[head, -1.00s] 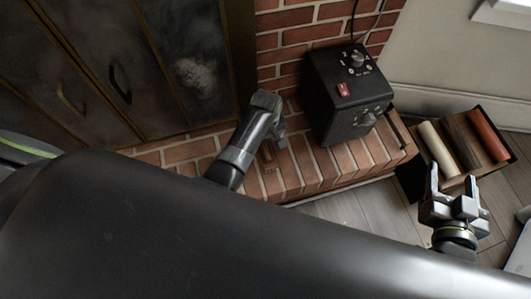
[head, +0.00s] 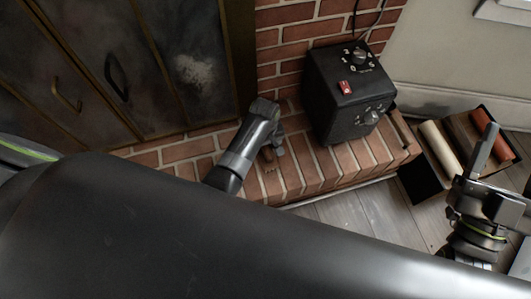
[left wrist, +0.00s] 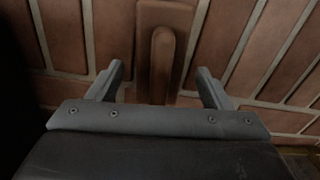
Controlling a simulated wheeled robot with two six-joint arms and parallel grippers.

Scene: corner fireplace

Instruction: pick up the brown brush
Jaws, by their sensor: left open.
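The brown brush lies on the brick hearth. In the left wrist view its brown body and raised handle (left wrist: 162,55) run up the middle of the picture, between the two fingers. My left gripper (left wrist: 160,80) is open, one finger on each side of the brush, with nothing held. In the head view my left gripper (head: 278,147) reaches down over the hearth, and a small part of the brush (head: 268,154) shows beside it; the rest is hidden. My right gripper (head: 490,165) is at the right, turned side-on, so its opening cannot be judged.
A black control box (head: 347,95) with knobs and a red switch stands on the brick hearth (head: 300,178), right of my left gripper. A dark crate holding rolls (head: 440,148) is on the floor near my right gripper. Dark cabinet doors (head: 120,70) stand at the left.

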